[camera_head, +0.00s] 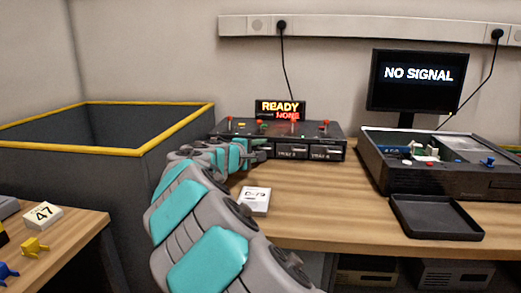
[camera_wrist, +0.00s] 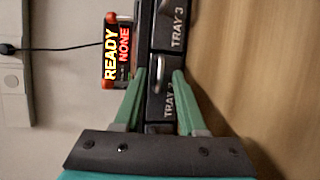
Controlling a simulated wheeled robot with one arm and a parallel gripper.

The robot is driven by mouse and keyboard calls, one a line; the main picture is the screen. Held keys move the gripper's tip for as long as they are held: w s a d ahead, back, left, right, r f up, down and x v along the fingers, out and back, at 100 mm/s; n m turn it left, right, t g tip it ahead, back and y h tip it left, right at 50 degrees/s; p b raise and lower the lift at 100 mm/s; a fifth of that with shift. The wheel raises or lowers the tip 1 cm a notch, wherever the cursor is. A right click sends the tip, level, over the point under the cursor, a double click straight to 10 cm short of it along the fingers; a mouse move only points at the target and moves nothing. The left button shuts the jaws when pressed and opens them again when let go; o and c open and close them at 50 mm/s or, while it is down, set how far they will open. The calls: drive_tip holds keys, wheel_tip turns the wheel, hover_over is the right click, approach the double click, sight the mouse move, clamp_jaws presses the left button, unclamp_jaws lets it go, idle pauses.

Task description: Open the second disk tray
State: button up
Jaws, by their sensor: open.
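The black disk unit (camera_head: 240,131) stands at the back of the desk, its front a row of trays with small handles. In the wrist view, turned on its side, the label TRAY 3 (camera_wrist: 180,28) is clear; the number on the neighbouring label, probably tray 2 (camera_wrist: 168,103), is partly hard to read. My gripper (camera_wrist: 159,75) is open, with green fingers on either side of that tray's pale handle (camera_wrist: 158,88). I cannot tell whether they touch it. The tray looks closed. In the head view my gripper (camera_head: 265,150) is at the unit's front; my arm hides the left trays.
A display (camera_head: 280,109) reads READY and NONE. A white box marked C-79 (camera_head: 255,200) lies in front of the unit. An open case (camera_head: 430,182), a black tray (camera_head: 436,217) and a monitor (camera_head: 412,82) stand right. A yellow-rimmed bin (camera_head: 140,152) is left.

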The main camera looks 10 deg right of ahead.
clamp_jaws()
drive_tip(key=shift+s, duration=0.1)
idle(1.3)
